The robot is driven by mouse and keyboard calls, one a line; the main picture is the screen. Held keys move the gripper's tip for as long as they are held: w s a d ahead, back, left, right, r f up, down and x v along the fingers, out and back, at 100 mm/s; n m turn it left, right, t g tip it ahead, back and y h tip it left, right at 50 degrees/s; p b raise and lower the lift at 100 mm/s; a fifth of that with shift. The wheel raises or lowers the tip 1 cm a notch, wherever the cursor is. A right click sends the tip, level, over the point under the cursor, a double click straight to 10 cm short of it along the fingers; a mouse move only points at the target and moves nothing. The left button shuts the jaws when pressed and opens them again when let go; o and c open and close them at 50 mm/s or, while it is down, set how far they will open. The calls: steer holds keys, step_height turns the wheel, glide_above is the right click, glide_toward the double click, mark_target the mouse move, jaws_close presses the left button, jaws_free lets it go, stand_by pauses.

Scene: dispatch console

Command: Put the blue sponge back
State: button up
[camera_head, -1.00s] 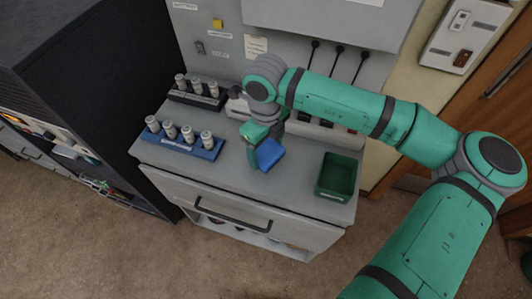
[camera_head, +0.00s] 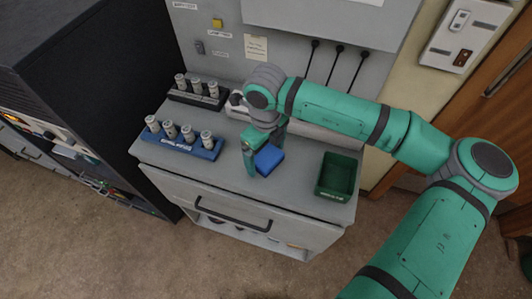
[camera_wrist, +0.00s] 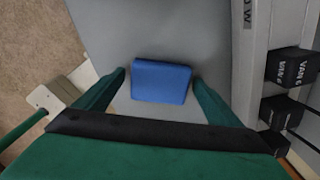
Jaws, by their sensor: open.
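The blue sponge (camera_head: 269,159) lies on the grey console top, left of the green bin. In the wrist view the sponge (camera_wrist: 161,82) sits between the two fingertips, with a narrow gap on each side. My gripper (camera_head: 262,152) is open and low over the counter around the sponge. In the wrist view my gripper (camera_wrist: 160,76) shows both green fingers spread. The far finger is partly hidden in the head view.
A green bin (camera_head: 338,192) stands at the counter's right. A blue rack (camera_head: 183,146) and a black rack (camera_head: 198,98), each with several canisters, stand at the left. The wall panel with cables (camera_head: 338,62) rises behind. Some bare counter lies between sponge and bin.

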mark_target(266, 157)
step_height(266, 157, up, 12)
stand_by(0.5)
steer(key=shift+s, duration=0.1)
stand_by(0.4)
